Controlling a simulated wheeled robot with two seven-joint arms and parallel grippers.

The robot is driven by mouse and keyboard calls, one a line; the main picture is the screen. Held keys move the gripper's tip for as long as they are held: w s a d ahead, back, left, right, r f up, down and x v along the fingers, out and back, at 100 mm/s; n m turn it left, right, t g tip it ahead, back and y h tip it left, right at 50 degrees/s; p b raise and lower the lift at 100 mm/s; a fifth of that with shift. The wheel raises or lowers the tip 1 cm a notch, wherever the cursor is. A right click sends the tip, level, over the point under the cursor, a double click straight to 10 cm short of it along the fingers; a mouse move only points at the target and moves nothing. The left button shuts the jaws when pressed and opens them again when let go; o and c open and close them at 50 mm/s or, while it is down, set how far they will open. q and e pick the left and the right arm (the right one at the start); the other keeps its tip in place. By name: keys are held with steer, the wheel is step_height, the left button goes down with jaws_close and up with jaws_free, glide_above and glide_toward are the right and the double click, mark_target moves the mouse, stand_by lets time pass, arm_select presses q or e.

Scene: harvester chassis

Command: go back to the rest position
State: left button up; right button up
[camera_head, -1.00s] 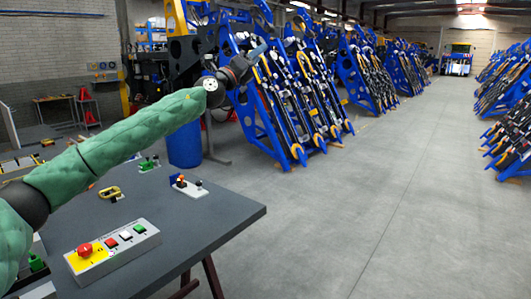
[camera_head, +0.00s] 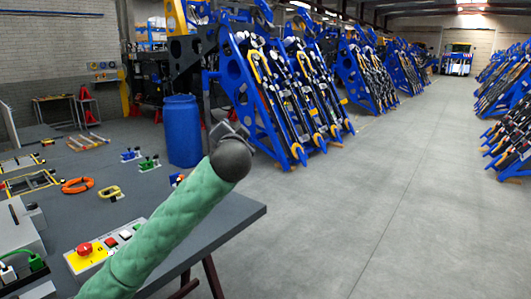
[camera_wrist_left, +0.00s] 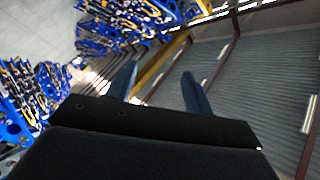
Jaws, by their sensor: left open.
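My left arm in its green padded sleeve comes up from the bottom left of the head view. Its dark rounded wrist end hides most of my left gripper, which shows only in part just beyond it. In the left wrist view my left gripper (camera_wrist_left: 159,78) has its two bluish fingers apart with nothing between them. It points up toward the hall's roof and the racks, clear of the table. My right gripper is in neither view.
The grey table (camera_head: 235,213) holds a control box (camera_head: 88,257) with a red button, an orange ring (camera_head: 77,185) and a yellow part (camera_head: 110,193). A blue barrel (camera_head: 181,130) and blue racks (camera_head: 247,95) stand behind.

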arm_select(q)
steer(key=s+a+f+n+g+h, duration=0.15)
steer(key=s+f+g, duration=0.25)
steer(key=s+f, duration=0.75)
steer(key=s+a+f+n+g+h, duration=0.1)
steer(key=s+a+f+n+g, duration=0.15)
steer(key=s+f, duration=0.95)
steer(key=s+a+f+n+g+h, duration=0.1)
steer(key=s+f+g, duration=0.3)
steer(key=f, duration=1.6)
steer(key=s+f+g, duration=0.2)
steer(key=s+f, duration=0.7)
steer(key=s, duration=0.3)
steer(key=s+f+n+g, duration=0.1)
steer(key=s+f+g, duration=0.2)
steer(key=s+f, duration=0.6)
steer(key=s, duration=0.3)
steer(key=shift+a+g+b, duration=0.15)
steer(key=shift+g+b, duration=0.15)
steer(key=shift+g, duration=0.05)
steer(key=shift+y, duration=0.25)
